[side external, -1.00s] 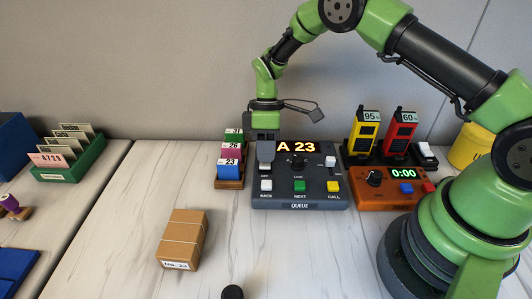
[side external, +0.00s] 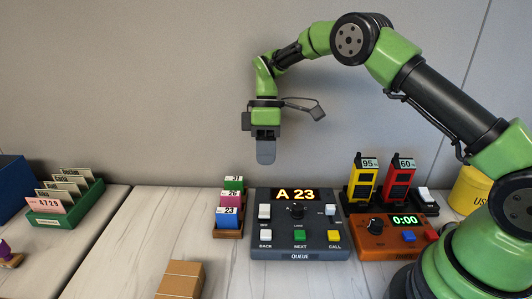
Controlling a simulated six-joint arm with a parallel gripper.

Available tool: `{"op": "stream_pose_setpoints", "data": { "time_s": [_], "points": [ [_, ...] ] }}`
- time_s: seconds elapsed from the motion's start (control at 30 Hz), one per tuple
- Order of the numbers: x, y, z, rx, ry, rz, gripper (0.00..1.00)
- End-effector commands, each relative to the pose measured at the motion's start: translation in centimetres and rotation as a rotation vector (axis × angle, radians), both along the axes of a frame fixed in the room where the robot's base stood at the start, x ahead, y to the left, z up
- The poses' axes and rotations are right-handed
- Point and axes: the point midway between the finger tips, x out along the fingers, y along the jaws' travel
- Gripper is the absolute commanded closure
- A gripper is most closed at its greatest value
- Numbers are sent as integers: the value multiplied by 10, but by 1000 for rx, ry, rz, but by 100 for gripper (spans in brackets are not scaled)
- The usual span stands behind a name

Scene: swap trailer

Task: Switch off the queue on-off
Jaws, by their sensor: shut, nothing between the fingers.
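The queue console (side external: 318,240) is a dark grey box on the table, with "QUEUE" on its front. Its display (side external: 297,195) is lit and reads "A 23" in orange. A white rocker switch (side external: 264,211) sits at its upper left, with a small label under it that looks like "OFF"; its exact tilt is hard to tell. My gripper (side external: 265,155) is shut and empty, pointing down in the air above the console's left side, clear of the switch.
The console also has a black knob (side external: 297,210), a white switch (side external: 330,210) and BACK, NEXT and CALL buttons. An orange timer (side external: 385,235) stands to the right. Numbered blocks (side external: 229,216) stand left; a cardboard box (side external: 181,278) lies in front.

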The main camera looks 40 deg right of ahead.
Motion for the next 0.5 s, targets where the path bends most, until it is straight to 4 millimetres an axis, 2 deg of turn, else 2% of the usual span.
{"op": "stream_pose_setpoints", "data": {
  "time_s": [0.33, 0.5],
  "points": [
    [1, 0, 3, 0, 0, 0, 100],
    [5, 2, 29, -1, -6, 3, 100]
  ]
}}
